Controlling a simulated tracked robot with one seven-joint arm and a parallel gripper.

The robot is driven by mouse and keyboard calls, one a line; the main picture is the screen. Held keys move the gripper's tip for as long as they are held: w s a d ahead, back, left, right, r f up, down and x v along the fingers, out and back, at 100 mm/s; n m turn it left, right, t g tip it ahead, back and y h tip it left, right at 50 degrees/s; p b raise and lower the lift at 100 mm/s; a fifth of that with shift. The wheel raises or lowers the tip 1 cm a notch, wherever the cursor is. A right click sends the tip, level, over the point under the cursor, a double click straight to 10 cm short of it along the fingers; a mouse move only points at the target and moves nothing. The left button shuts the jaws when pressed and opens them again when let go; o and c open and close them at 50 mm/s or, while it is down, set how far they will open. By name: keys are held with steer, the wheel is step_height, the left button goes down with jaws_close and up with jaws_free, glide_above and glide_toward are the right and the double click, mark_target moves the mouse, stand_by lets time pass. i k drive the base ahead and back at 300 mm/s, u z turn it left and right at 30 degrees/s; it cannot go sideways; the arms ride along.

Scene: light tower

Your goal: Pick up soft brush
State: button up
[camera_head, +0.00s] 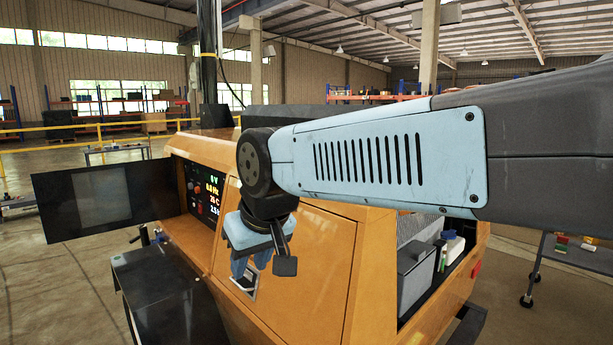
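I cannot make out a soft brush for certain in the head view. My gripper (250,268) hangs down, with light blue fingers, in front of the sloped orange panel of the light tower (310,245). The fingers are small and partly overlapped by a dark part of my wrist, so I cannot tell whether they are open or shut. I see no object clearly held. An open side bay of the tower at the right holds a grey box (415,278), a small green and white item (441,256) and a white container with a blue top (453,246).
A black door (100,203) stands open at the left beside a lit control panel (205,190). A black box (160,290) stands below it. A wheeled table (580,252) with small colored items is at the far right. My arm crosses the upper right.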

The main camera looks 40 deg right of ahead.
mark_target(558, 248)
steer(key=u, duration=0.7)
steer(key=i, duration=0.1)
steer(key=z, duration=2.95)
steer(key=k, duration=0.8)
steer(key=z, duration=0.2)
steer(key=i, duration=0.8)
steer(key=u, duration=0.15)
